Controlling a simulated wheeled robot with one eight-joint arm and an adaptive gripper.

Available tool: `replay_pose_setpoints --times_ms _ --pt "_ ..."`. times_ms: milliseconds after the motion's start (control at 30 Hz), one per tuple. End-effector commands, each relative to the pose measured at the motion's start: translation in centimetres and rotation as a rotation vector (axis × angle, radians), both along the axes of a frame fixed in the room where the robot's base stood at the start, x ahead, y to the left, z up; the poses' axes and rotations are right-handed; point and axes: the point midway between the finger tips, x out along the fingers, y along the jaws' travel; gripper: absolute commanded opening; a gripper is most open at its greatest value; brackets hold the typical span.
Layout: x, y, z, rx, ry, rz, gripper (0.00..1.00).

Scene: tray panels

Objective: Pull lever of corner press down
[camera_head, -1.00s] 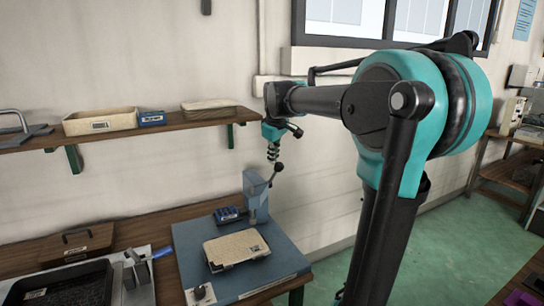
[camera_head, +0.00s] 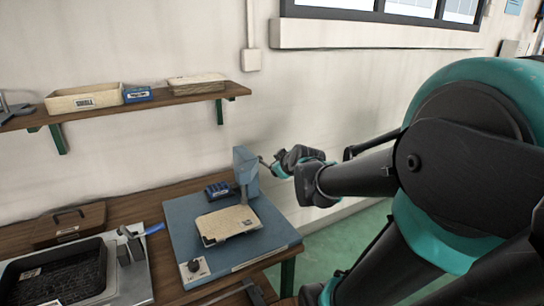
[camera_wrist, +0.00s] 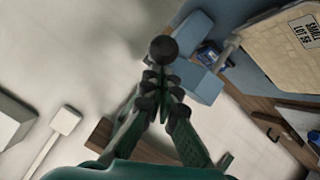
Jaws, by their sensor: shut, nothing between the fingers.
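The corner press is a blue-grey upright (camera_head: 245,172) at the back right corner of a blue base plate (camera_head: 183,240). Its lever ends in a round black knob (camera_wrist: 163,48), which shows large just beyond my fingertips in the wrist view. My gripper (camera_wrist: 161,88) has its fingers together with nothing between them. In the head view my gripper (camera_head: 274,166) is just right of the upright, near its upper part. The lever arm is mostly hidden there. I cannot tell whether the fingers touch the knob.
A beige labelled panel (camera_head: 228,223) lies on the base plate, with a small blue box (camera_head: 217,189) behind it. A black tray (camera_head: 55,272) and a brown box (camera_head: 70,225) are at left. A wall shelf (camera_head: 130,105) holds bins. Bare wall is behind my arm.

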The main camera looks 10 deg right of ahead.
Motion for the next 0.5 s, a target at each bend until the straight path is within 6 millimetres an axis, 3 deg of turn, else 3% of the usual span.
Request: replay_pose_setpoints --times_ms 500 --pt "-1.0 -0.3 -6.1 -0.004 0.009 0.003 0.00"
